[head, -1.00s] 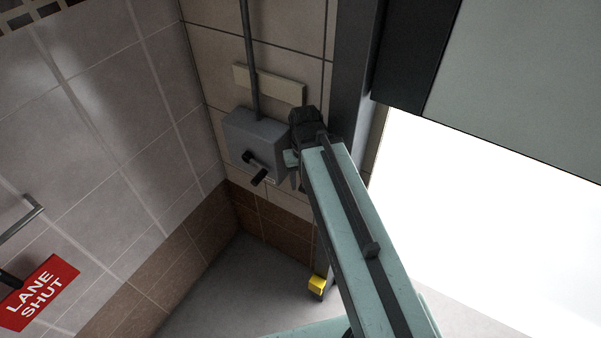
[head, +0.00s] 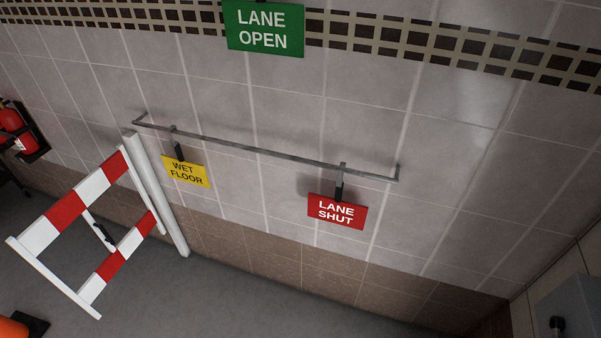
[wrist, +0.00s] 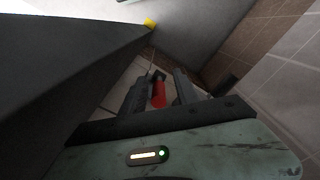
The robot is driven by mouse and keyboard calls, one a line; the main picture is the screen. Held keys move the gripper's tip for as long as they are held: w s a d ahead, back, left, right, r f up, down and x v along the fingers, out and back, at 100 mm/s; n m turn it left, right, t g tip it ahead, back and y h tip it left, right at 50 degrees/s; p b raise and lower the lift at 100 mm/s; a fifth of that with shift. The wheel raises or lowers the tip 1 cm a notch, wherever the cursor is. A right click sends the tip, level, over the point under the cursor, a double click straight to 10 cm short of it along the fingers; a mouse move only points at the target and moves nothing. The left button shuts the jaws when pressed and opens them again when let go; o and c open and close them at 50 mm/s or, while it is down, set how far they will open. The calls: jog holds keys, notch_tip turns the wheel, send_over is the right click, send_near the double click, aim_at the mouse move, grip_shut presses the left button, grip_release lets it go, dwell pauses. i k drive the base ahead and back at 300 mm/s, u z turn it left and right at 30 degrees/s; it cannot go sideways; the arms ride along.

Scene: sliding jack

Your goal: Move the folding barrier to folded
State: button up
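The folding barrier (head: 67,209) is at the left of the head view. It has two red-and-white striped boards between a white end bar and a white post (head: 156,195) by the tiled wall. It stands out from the post over the floor, toward the lower left. A dark handle-like piece (head: 99,230) shows between its boards. My gripper (wrist: 157,80) shows only in the wrist view. Its two dark fingers are apart, and a red thing (wrist: 158,94) shows between them. I cannot tell whether they touch it. The barrier is not recognisable in the wrist view.
A wall rail (head: 260,151) carries a yellow WET FLOOR sign (head: 186,172) and a red LANE SHUT sign (head: 337,211). A grey box (head: 570,310) is at the lower right. An orange object (head: 12,327) stands at the lower left.

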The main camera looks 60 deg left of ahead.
aim_at(36, 238)
jog(key=u, duration=3.65)
